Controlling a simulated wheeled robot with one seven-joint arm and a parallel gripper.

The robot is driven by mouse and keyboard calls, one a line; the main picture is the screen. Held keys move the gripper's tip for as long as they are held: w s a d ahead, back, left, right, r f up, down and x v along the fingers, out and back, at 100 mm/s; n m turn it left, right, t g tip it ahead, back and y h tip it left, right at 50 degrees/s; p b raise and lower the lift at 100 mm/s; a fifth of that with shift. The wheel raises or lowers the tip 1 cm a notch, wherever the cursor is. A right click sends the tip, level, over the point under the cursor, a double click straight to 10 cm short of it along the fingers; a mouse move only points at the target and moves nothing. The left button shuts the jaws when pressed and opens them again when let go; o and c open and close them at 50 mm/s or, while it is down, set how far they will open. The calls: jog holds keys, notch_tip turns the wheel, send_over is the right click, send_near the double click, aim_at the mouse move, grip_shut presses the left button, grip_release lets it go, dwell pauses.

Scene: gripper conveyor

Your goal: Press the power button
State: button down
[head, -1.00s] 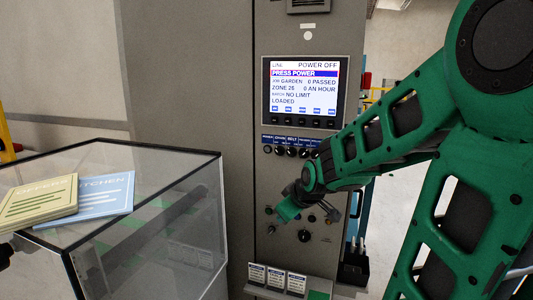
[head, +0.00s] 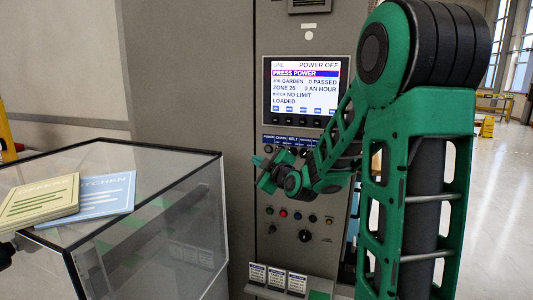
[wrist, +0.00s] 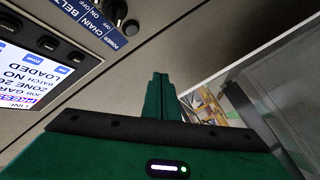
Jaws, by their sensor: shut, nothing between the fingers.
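The screen (head: 305,86) on the grey cabinet reads POWER OFF and PRESS POWER. Below it runs a blue label strip (head: 290,140); its leftmost label is POWER, and a dark round power button (head: 268,149) sits under that label. My gripper (head: 260,165) is in front of the cabinet, just below the left end of the strip. In the wrist view its green fingers (wrist: 160,76) are together and empty, apart from the button.
Several small coloured buttons and a black knob (head: 305,236) lie lower on the panel. A clear-sided case (head: 185,165) with two cards on top stands at the left. A card holder (head: 279,293) juts out at the cabinet's bottom.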

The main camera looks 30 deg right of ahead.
aim_at(268, 152)
jog(key=shift+d, duration=0.1)
jog(key=shift+w+d, duration=0.9)
jog(key=shift+d, duration=0.25)
jog(key=shift+w+d, duration=0.9)
jog(key=shift+d, duration=0.25)
jog(key=shift+w+d, duration=0.9)
jog(key=shift+d, duration=0.25)
jog(key=shift+d, duration=0.1)
jog(key=shift+w+d, duration=0.1)
jog(key=shift+d, duration=0.1)
jog(key=shift+w+d, duration=0.25)
jog(key=shift+d, duration=0.05)
dwell(0.5)
jog(key=shift+s+a, duration=0.5)
jog(key=shift+a, duration=0.1)
